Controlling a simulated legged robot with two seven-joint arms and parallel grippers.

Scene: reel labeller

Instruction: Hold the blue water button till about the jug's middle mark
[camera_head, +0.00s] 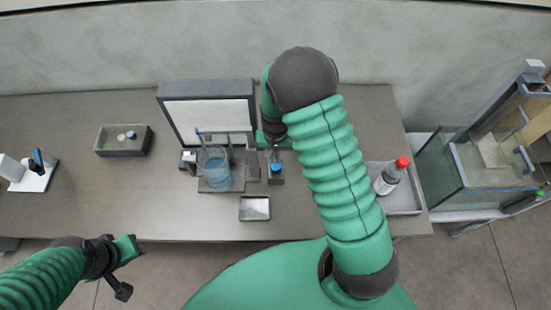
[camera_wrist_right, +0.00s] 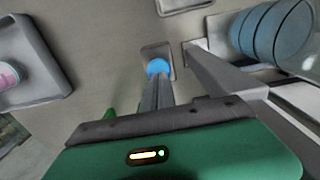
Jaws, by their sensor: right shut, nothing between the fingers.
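The blue button (camera_head: 276,169) sits on a small grey block to the right of the jug. In the right wrist view, the blue button (camera_wrist_right: 157,66) shows at the tips of my right gripper (camera_wrist_right: 157,78). The fingers are shut with nothing between them; I cannot tell whether they press it. The clear jug (camera_head: 214,168) stands in front of the white panel and holds blue water. Dark rings circle the jug (camera_wrist_right: 272,30) in the wrist view; which is the middle mark, and the level against it, is unclear.
A framed white panel (camera_head: 208,116) stands behind the jug. A shallow metal tray (camera_head: 255,216) lies in front. A red-capped bottle (camera_head: 390,176) stands in a grey tray (camera_head: 402,203) at right. A dark box (camera_head: 112,147) is at left.

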